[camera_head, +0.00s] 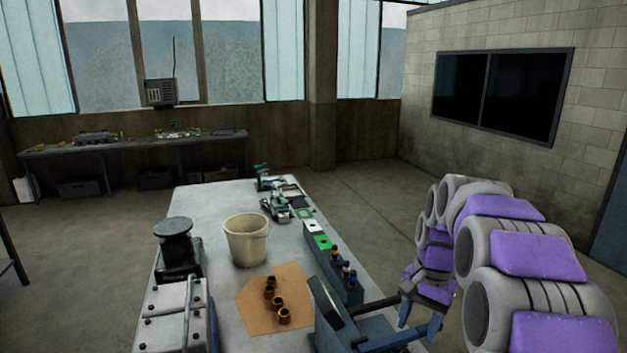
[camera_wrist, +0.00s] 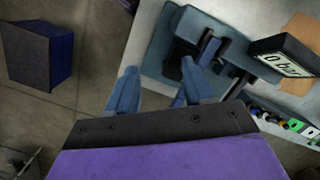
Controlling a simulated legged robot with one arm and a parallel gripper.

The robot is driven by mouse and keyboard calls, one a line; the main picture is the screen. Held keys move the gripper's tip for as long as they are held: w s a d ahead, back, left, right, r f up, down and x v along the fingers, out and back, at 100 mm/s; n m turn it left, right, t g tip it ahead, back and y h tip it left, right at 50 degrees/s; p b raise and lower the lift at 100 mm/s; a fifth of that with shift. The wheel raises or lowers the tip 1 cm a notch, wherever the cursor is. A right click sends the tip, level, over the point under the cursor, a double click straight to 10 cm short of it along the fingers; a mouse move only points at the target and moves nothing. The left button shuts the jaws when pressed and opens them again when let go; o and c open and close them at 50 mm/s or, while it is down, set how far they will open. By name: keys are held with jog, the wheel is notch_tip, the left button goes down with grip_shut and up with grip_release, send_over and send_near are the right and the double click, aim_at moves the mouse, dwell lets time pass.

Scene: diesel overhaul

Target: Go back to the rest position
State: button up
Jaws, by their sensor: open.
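My arm curls down at the right of the head view. My gripper (camera_head: 421,322) is beside the right edge of the workbench (camera_head: 205,200), near a blue-grey device (camera_head: 335,318) with bar-like handles. In the wrist view my gripper (camera_wrist: 157,85) shows two blue fingers spread apart with nothing between them. The device (camera_wrist: 190,50) lies beyond the right finger, and its display (camera_wrist: 284,63) shows a reading that looks like "0 bar". From these views I cannot tell whether a finger touches the device.
On the bench stand a cream bucket (camera_head: 246,240), a grey engine part (camera_head: 178,300), several brass rings (camera_head: 283,315) on a brown sheet (camera_head: 254,318), and a rack of coloured bottles (camera_head: 345,273). A dark blue box (camera_wrist: 38,55) is on the floor.

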jog(key=s+a+f+n+b, duration=0.2)
jog(key=s+f, duration=0.2)
jog(key=s, duration=0.7)
jog(key=s+a+f+n+h+b, duration=0.1)
jog(key=s+f, duration=0.4)
jog(key=s, duration=0.6)
jog(key=s+a+f+n+b, duration=0.4)
jog(key=s+f, duration=0.1)
jog(key=s, duration=0.6)
jog(key=shift+n+g+b, duration=0.3)
jog(key=shift+b, duration=0.1)
